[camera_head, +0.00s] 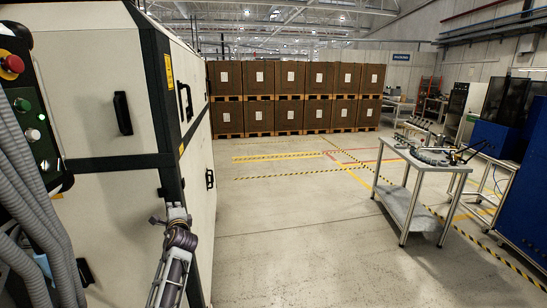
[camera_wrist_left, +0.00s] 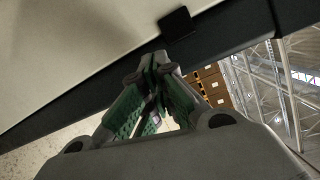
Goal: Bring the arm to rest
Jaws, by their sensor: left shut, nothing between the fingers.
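My left arm comes up from the bottom of the head view, in front of the side of a large white cabinet (camera_head: 95,80). My left gripper (camera_head: 172,217) is at its upper end, near the cabinet's dark corner post. In the left wrist view, the left gripper (camera_wrist_left: 158,68) has its green-padded fingers closed together at the tips, with nothing between them. A pale panel with a dark edge (camera_wrist_left: 85,90) lies behind the fingers there. I cannot tell whether the gripper touches the cabinet. My right gripper is not in view.
A control panel with a red button (camera_head: 12,65) and grey hoses (camera_head: 35,200) are at the left edge. A metal table (camera_head: 420,205) holding small parts stands at the right, near a blue cabinet (camera_head: 525,190). Brown crates (camera_head: 290,80) are stacked at the back. The middle floor is clear.

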